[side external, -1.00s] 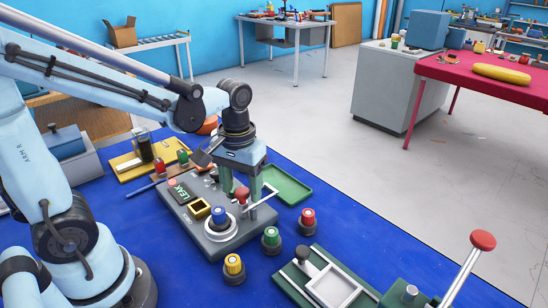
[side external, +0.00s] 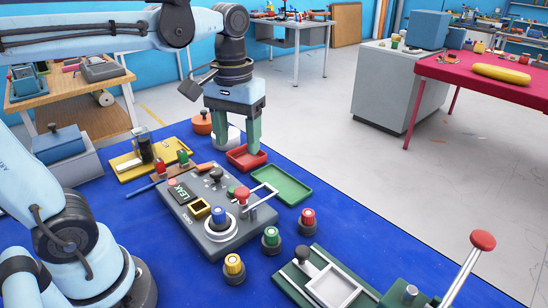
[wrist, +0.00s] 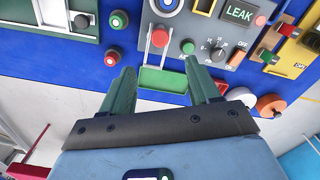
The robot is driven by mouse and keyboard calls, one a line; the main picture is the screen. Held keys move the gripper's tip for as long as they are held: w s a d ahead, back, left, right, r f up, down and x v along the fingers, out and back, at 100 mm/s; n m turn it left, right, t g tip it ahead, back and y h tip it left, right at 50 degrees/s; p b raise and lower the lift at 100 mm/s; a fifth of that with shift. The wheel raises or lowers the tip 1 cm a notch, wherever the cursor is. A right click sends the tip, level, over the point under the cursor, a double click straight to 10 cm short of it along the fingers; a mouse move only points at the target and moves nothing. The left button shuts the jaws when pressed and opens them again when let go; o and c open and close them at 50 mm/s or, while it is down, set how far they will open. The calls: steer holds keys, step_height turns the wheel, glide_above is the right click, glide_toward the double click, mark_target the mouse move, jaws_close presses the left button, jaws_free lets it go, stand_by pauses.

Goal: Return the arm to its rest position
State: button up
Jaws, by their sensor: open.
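My gripper (side external: 241,146) hangs pointing down above the back edge of the blue mat (side external: 350,236), over the small red tray (side external: 236,158). In the wrist view my gripper (wrist: 158,68) has its two green fingers spread with nothing held between them. The grey control panel (side external: 190,218) stands in front of it, with a LEAK sign, a blue knob (side external: 219,216) in a white ring and a red-knobbed lever (side external: 243,193). The gripper is clear of the panel.
The green tray (side external: 308,200) lies right of the panel. Yellow (side external: 233,263), green (side external: 271,237) and red (side external: 307,217) capped pieces stand in front. A green fixture (side external: 335,285) with a red-ended lever sits front right. An orange round pot (side external: 201,125) is close behind-left of the gripper.

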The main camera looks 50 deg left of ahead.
steer(key=shift+r, duration=0.15)
steer(key=f+m+t, duration=0.1)
steer(key=f+t, duration=0.1)
steer(key=f+m+t, duration=0.1)
steer(key=f+t, duration=0.1)
steer(key=s+f+m+t, duration=0.1)
steer(key=f, duration=0.1)
steer(key=shift+d+m+t, duration=0.2)
steer(key=shift+m+t, duration=0.2)
steer(key=shift+f+m+t, duration=0.4)
steer(key=shift+f+t, duration=0.1)
steer(key=shift+t, duration=0.2)
